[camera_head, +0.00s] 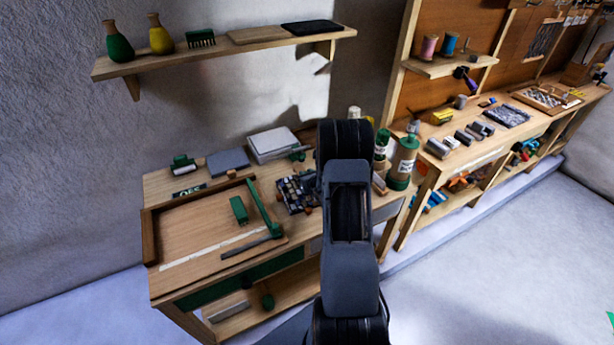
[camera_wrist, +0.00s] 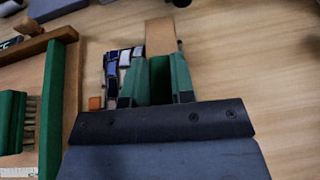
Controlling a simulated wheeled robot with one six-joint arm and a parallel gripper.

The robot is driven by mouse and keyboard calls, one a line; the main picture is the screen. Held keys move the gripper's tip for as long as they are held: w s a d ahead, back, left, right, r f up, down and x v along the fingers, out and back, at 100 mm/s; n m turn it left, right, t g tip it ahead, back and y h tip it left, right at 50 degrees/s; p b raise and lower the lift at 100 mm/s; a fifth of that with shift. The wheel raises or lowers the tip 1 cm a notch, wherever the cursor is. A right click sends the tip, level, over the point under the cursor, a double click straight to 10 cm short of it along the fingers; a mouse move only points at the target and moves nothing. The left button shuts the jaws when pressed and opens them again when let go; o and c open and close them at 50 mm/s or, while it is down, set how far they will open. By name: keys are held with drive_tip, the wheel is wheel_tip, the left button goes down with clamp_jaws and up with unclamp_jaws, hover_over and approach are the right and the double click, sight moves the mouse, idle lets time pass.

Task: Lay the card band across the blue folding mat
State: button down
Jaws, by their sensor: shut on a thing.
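My gripper (camera_wrist: 155,82) shows in the wrist view, its green fingers pointing up the picture over the wooden bench. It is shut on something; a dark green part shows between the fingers. A flat tan strip (camera_wrist: 159,36), which looks like the card band, runs outward from there. Whether the green part belongs to it I cannot tell. In the head view my own arm hides the gripper. A blue-grey flat piece (camera_head: 228,161) lies at the back of the near bench; it may be the blue folding mat, but I cannot be sure.
A wooden tray (camera_head: 205,228) with a green bar (camera_head: 263,208) and a green brush (camera_head: 239,210) takes up the bench's left. A cluster of small dark pieces (camera_head: 297,192) lies beside my arm. Green-and-tan bottles (camera_head: 403,163) stand to the right. Bare wood shows right of the gripper.

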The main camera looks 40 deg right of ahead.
drive_tip(key=shift+f+b, duration=1.35)
drive_tip(key=shift+b, duration=0.05)
drive_tip(key=c, duration=0.9)
unclamp_jaws()
drive_tip(key=b+v, duration=0.1)
drive_tip(key=v, duration=1.3)
